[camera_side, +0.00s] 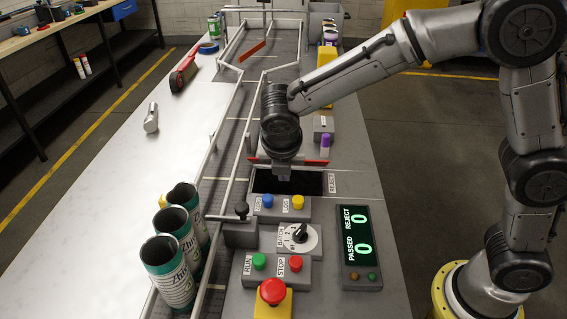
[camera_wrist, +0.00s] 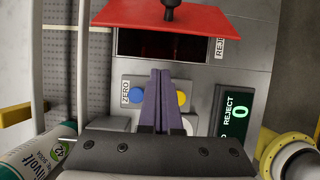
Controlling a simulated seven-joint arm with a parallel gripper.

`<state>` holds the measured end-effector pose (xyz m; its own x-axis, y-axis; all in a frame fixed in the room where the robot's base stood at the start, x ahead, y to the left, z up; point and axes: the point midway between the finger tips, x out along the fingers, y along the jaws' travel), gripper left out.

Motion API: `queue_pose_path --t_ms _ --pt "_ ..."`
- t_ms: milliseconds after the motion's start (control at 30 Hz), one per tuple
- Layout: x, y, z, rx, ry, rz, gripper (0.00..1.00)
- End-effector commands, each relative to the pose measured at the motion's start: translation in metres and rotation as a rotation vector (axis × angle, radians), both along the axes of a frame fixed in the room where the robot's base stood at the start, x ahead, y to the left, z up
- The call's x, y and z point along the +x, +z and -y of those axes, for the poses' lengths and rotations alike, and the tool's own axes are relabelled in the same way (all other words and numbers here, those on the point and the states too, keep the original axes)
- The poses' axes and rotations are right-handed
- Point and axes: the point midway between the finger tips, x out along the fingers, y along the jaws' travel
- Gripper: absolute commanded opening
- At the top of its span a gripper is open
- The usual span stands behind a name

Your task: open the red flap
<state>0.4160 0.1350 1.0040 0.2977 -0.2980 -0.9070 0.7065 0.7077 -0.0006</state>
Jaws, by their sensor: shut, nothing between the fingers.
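The red flap (camera_wrist: 215,17) shows at the top of the wrist view, with a black knob on its face. It stands away from the dark reject opening (camera_wrist: 165,44), which is uncovered in front of it. In the side view only a red edge of the flap (camera_side: 317,163) shows behind my gripper, and the opening (camera_side: 312,184) lies dark below. My gripper (camera_side: 284,177) points down over the opening and hides part of it and the flap. In the wrist view my fingers (camera_wrist: 159,74) are together and empty, apart from the knob.
In front of the opening are a blue button (camera_side: 267,201), a yellow button (camera_side: 298,202), a black dial (camera_side: 300,233) and a red emergency button (camera_side: 272,291). A counter display (camera_side: 357,232) reads zeros. Several cans (camera_side: 168,272) stand at left beside metal rails (camera_side: 228,185).

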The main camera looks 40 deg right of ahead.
Motion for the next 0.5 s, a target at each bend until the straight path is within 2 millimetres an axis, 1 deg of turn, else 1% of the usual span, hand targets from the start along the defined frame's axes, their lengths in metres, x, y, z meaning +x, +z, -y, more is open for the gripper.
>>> queue_pose_path --t_ms 33,233,267,300,400,500 --pt "0.003 -0.01 0.004 -0.004 -0.001 -0.004 0.0" --pt "0.014 -0.045 0.016 -0.002 -0.003 -0.004 0.0" --pt "0.017 -0.044 0.018 0.001 -0.004 0.001 0.0" --pt "0.022 -0.036 0.021 0.003 -0.005 0.005 0.0" --pt "0.028 -0.027 0.028 0.001 -0.004 0.004 0.0" --pt "0.032 -0.021 0.032 0.001 -0.003 0.001 0.0"
